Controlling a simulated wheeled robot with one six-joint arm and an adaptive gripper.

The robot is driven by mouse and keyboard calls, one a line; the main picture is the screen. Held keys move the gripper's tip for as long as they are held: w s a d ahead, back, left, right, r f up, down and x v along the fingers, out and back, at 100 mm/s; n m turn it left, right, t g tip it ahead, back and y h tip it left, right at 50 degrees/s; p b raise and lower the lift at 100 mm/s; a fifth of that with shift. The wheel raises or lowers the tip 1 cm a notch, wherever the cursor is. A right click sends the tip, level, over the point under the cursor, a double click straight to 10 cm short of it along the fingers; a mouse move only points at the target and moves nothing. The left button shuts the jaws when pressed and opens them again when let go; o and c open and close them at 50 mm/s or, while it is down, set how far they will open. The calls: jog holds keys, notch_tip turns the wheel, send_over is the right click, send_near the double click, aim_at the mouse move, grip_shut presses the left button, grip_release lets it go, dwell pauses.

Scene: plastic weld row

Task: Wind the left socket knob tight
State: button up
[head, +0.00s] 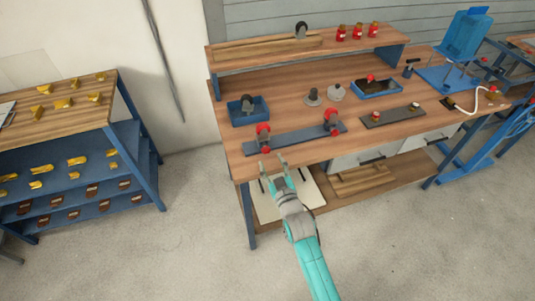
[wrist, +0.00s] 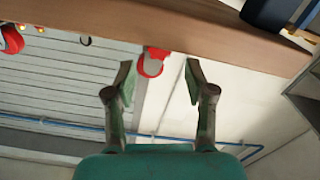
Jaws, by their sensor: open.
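The left socket knob (head: 263,130) is red and sits at the left end of a blue-grey bar (head: 292,138) on the workbench. A second red knob (head: 331,116) sits near the bar's right end. My gripper (head: 273,165) is open and empty, in front of the bench's front edge and close to the left knob. In the wrist view, which looks upside down, a red ring-like knob (wrist: 152,63) shows between the open fingers (wrist: 158,75), beyond them and apart from both. I cannot tell how tight the knob is.
A blue tray (head: 236,118) with a dark piece stands behind-left of the bar. Two grey knobs (head: 313,97) and another blue tray (head: 357,91) stand behind it. A dark plate (head: 378,121) lies to the right. A shelf of yellow parts (head: 130,165) stands left; floor between is clear.

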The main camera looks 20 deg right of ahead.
aim_at(267, 151)
jog(key=shift+w, duration=2.3)
grip_shut()
